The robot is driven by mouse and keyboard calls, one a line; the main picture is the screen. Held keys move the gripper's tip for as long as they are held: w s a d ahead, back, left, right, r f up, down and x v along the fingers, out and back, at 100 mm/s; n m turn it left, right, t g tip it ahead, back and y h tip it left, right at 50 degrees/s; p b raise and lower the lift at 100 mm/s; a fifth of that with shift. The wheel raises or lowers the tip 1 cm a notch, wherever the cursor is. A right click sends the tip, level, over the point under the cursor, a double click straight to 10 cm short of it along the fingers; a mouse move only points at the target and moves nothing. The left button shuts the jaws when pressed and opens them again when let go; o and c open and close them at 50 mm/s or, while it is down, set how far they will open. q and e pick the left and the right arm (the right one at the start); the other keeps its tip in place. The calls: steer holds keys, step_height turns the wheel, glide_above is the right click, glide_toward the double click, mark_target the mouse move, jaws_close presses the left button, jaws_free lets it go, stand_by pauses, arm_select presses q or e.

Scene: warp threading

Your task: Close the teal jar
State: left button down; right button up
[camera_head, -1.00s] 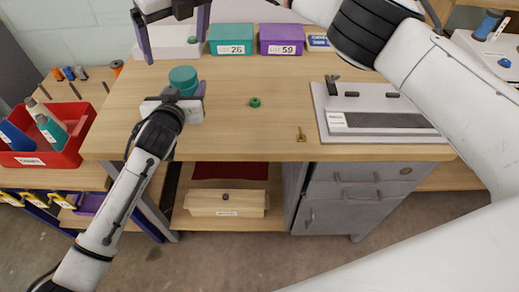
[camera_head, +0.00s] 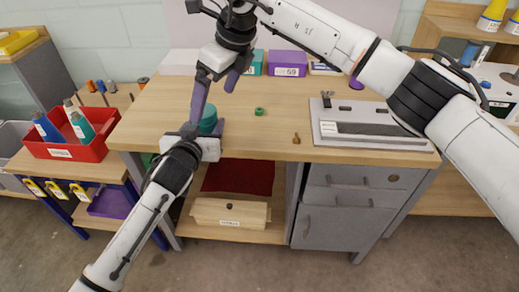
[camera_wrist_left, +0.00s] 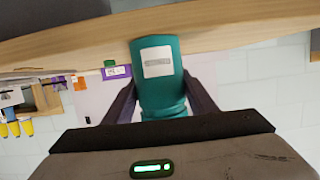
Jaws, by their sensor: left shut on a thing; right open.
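The teal jar (camera_head: 208,121) stands near the left front edge of the wooden table, partly hidden by grippers. In the left wrist view the jar (camera_wrist_left: 158,62) shows a pale label and lies between the two dark fingers. My left gripper (camera_head: 206,131) is shut on the jar from the front. My right gripper (camera_head: 214,98) is open, pointing down, with one finger in front of the jar's left side and the other up and to the right. I cannot tell whether a lid is on the jar. A small green round piece (camera_head: 259,111) lies on the table to the right.
A purple box (camera_head: 288,63) and a teal box stand at the table's back. A grey tray-like board (camera_head: 370,125) is on the right, with a small brass piece (camera_head: 296,138) left of it. A red bin (camera_head: 70,150) with bottles stands left. The table's middle is mostly clear.

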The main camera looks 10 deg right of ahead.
arm_select(q)
steer(key=f, duration=0.1)
steer(key=s+f+b, duration=0.1)
steer(key=shift+s+a+f, duration=0.1)
steer(key=shift+s+f, duration=0.05)
steer(key=shift+f, duration=0.15)
arm_select(e)
steer(key=s+d+f+n+g, duration=0.2)
steer(key=s+d+n, duration=0.1)
steer(key=s+n, duration=0.2)
steer(key=s+d+f+n+g, duration=0.1)
steer(key=s+d+f+n, duration=0.2)
steer(key=s+n, duration=0.2)
steer(key=shift+s+d+f+n+g+y, duration=0.2)
steer(key=shift+d+f+n+g+y, duration=0.1)
steer(key=shift+d+n+g+y, duration=0.15)
steer(key=shift+a, duration=0.1)
arm_select(q)
steer(key=c, duration=1)
jaws_free()
steer(key=o, duration=0.3)
steer(key=shift+w+f, duration=0.1)
steer(key=shift+w, duration=0.2)
steer(key=shift+r, duration=0.4)
arm_select(e)
steer(key=shift+w, duration=0.2)
